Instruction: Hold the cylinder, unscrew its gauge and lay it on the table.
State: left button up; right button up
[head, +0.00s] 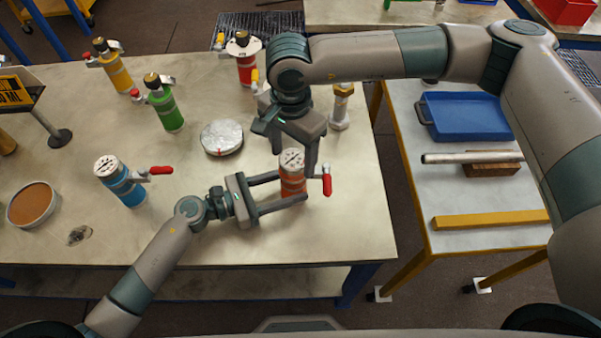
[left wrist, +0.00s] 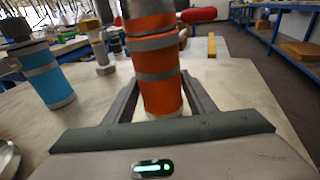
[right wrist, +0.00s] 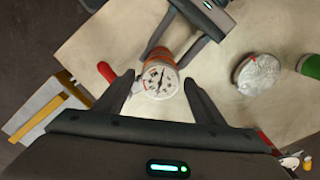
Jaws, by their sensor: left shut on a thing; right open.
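The orange cylinder (head: 293,187) stands upright near the table's right edge, and it also shows in the left wrist view (left wrist: 158,75). Its round white gauge (head: 292,160) sits on top, with a red-handled valve (head: 327,180) at its right. My left gripper (head: 293,190) is shut on the orange cylinder from the left, low on its body. My right gripper (head: 296,160) points down from above and is open. Its fingers are either side of the gauge in the right wrist view (right wrist: 160,80); I see no clear contact.
A blue cylinder (head: 122,186) with a gauge, a green cylinder (head: 166,110) and a silver round tin (head: 222,138) stand to the left. A brown-filled bowl (head: 32,204) is at far left. The table (head: 225,245) is clear in front. A side table (head: 470,190) is at right.

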jog(key=m, duration=0.8)
jog(key=shift+m, duration=0.4)
jog(key=c, duration=1.1)
jog(key=n, duration=0.4)
jog(key=shift+c, duration=0.2)
jog(key=n, duration=0.9)
jog(key=shift+r+n, duration=0.1)
jog(key=shift+n, duration=0.3)
